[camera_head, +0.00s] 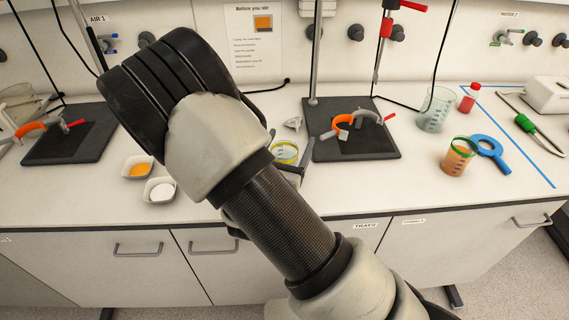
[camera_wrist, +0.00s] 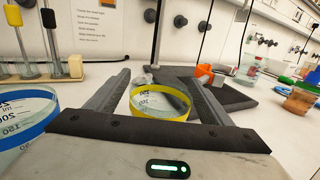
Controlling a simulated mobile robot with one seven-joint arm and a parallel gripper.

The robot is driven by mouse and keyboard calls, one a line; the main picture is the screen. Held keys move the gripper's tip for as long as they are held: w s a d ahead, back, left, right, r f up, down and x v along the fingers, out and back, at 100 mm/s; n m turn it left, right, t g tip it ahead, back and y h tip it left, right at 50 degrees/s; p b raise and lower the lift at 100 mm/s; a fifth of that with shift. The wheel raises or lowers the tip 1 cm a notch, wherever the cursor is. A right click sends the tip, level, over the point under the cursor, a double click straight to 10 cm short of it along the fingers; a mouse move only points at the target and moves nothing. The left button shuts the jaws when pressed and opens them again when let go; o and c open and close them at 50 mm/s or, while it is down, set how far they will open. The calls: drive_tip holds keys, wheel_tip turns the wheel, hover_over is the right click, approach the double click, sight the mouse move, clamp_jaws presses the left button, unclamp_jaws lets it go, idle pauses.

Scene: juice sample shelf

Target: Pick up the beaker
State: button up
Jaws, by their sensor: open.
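A clear beaker with a yellow rim and dark markings (camera_wrist: 160,106) stands between the two fingers of my gripper (camera_wrist: 158,80) in the wrist view. My gripper is open, one finger on each side of the beaker. I cannot tell whether either finger touches it. In the head view the yellow-rimmed beaker (camera_head: 285,152) shows just past my arm, which hides most of my gripper. A blue-rimmed beaker (camera_wrist: 22,112) is close on the left in the wrist view. A green-rimmed beaker with orange contents (camera_head: 457,160) and a larger clear beaker (camera_head: 436,112) stand to the right.
A dark stand base with an orange-and-grey clamp (camera_head: 388,145) lies right of the yellow-rimmed beaker. Two small dishes (camera_head: 160,190) sit left of my arm. The bench front is mostly clear.

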drive_tip(key=c, duration=1.5)
drive_tip(key=shift+r, duration=0.2)
wheel_tip(320, 180, up, 10)
drive_tip(key=p, duration=0.1)
drive_tip(key=shift+f+p, duration=0.2)
drive_tip(key=shift+p, duration=0.2)
